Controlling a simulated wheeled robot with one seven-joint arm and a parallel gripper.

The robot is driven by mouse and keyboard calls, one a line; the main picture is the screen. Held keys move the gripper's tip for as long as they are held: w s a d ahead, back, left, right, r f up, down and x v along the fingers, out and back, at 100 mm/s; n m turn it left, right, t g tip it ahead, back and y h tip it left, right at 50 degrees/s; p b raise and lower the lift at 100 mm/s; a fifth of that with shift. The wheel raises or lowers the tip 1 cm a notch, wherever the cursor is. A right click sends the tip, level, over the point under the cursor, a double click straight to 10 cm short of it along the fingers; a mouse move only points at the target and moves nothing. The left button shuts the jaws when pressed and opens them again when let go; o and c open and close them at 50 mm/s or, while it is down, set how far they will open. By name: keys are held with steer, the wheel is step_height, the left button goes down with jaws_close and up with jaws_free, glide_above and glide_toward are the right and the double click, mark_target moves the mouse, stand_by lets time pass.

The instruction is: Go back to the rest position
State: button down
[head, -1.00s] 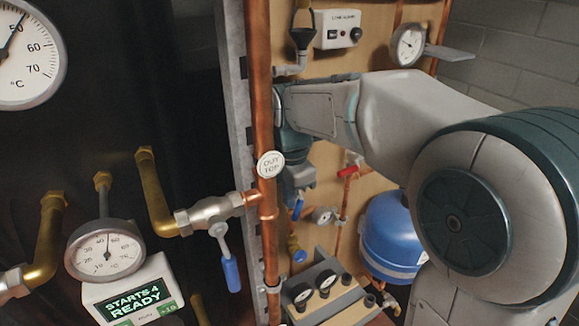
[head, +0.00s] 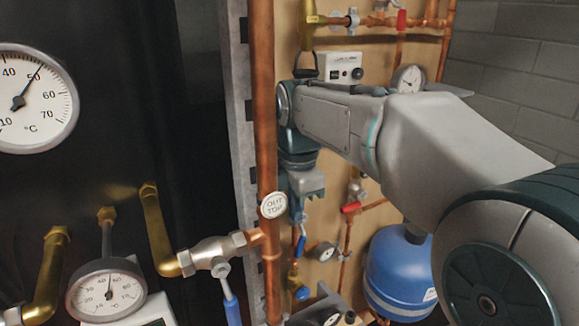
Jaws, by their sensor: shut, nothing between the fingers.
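My arm reaches in from the right in the head view and bends down at a wrist close to the upright copper pipe (head: 264,120). My gripper (head: 304,192) hangs below that wrist, just right of the pipe and in front of the wooden board. It is shut and holds nothing. The pipe and its round "OUT TOP" tag (head: 273,205) stand just left of it. The fingertips are small and hard to make out against the valves behind.
A white alarm box (head: 340,67) and a small gauge (head: 408,79) are above my arm. A blue tank (head: 400,272) stands below it. At left are a large dial (head: 32,100), a smaller gauge (head: 107,291) and a blue-handled valve (head: 231,305). The grey block wall (head: 520,80) is bare.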

steer(key=s+d+f+m+t+p, duration=0.1)
steer(key=s+d+f+m, duration=0.6)
steer(key=m, duration=0.5)
steer(key=s+d+f+m+t, duration=0.1)
steer(key=s+d+f+m, duration=0.2)
steer(key=s+d+m, duration=0.5)
steer(key=w+a+r+n+g+p, duration=0.1)
steer(key=w+a+r+n+p, duration=0.35)
steer(key=w+a+n, duration=0.55)
steer(key=w+a+r+n+g+p, duration=0.2)
steer(key=w+a+r+n+p, duration=0.4)
steer(key=n, duration=0.7)
step_height(320, 180, down, 12)
steer(key=b, duration=0.1)
steer(key=shift+w+d+r+y, duration=0.25)
steer(key=shift+w+d+y, duration=0.05)
steer(key=shift+y, duration=0.1)
steer(key=shift+d, duration=0.1)
